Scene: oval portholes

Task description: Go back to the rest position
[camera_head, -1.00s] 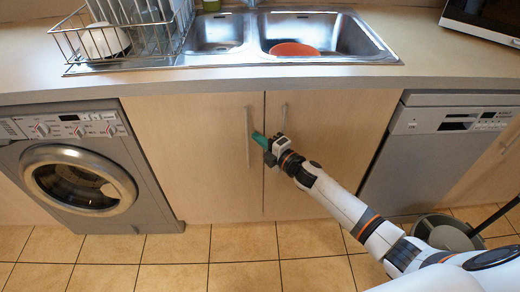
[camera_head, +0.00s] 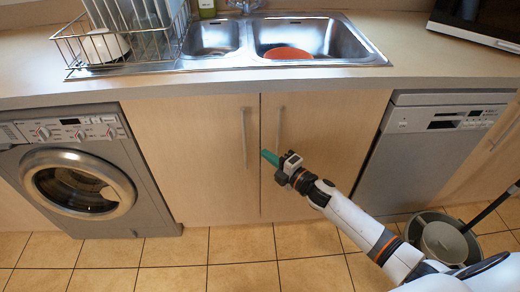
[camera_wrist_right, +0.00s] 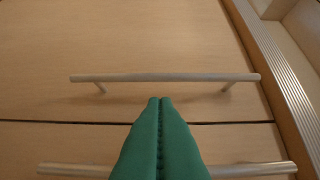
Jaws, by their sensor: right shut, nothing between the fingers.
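My right gripper (camera_head: 268,157) has green fingers and is in front of the two-door cabinet under the sink, close to the seam between the doors. In the right wrist view its green fingertips (camera_wrist_right: 160,102) are pressed together with nothing between them. The left door handle (camera_head: 244,137) and right door handle (camera_head: 280,130) are vertical metal bars. One handle (camera_wrist_right: 165,77) lies beyond the fingertips in the wrist view, and the other (camera_wrist_right: 250,168) is partly hidden behind the fingers. The gripper holds neither handle. Both doors are closed. My left gripper is not in view.
A washing machine (camera_head: 85,185) stands at the left and a dishwasher (camera_head: 410,160) at the right. The counter above holds a sink (camera_head: 325,35) with an orange bowl (camera_head: 287,53) and a dish rack (camera_head: 120,35). A bucket (camera_head: 440,240) with a stick stands on the tiled floor.

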